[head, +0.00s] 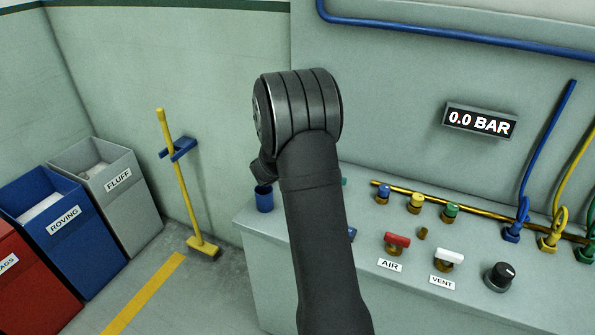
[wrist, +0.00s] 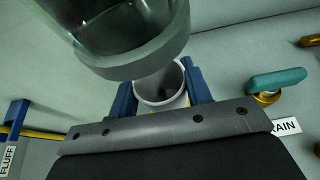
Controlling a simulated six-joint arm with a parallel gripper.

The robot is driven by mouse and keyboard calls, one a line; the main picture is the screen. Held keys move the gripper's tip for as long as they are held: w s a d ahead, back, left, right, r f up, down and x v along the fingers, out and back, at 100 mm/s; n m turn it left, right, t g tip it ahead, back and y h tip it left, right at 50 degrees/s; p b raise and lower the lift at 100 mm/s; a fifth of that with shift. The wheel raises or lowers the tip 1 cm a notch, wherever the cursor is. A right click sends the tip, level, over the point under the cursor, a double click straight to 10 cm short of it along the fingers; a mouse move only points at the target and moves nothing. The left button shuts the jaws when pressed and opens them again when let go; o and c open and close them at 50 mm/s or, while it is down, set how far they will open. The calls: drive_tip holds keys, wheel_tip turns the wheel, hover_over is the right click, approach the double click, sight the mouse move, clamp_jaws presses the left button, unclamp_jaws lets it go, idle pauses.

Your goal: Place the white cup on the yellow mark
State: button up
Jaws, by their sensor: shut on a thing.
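The white cup (wrist: 152,94) shows in the wrist view, open end facing the camera. My gripper (wrist: 163,85) is shut on it, with one blue finger on each side. A small patch of yellow (wrist: 181,101) shows beside the cup's lower right; I cannot tell if it is the mark. Whether the cup's base touches the bench is hidden. In the head view my dark arm covers the gripper, the cup and the mark.
A glass bowl with a grey rim (wrist: 140,62) hangs close over the cup. A teal handle (wrist: 277,82) stands to its right. On the bench (head: 385,285) are a blue cup-like thing (head: 264,198), a red handle (head: 397,240) and a white handle (head: 450,256).

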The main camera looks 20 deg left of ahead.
drive_tip(key=shift+f, duration=1.15)
drive_tip(key=shift+f, duration=0.2)
drive_tip(key=o, duration=1.1)
drive_tip(key=shift+c, duration=0.2)
drive_tip(key=shift+r, duration=0.1)
drive_tip(key=shift+s+r, duration=0.15)
drive_tip(key=shift+r, duration=0.05)
drive_tip(key=v, duration=1.1)
drive_tip(key=shift+s, duration=0.35)
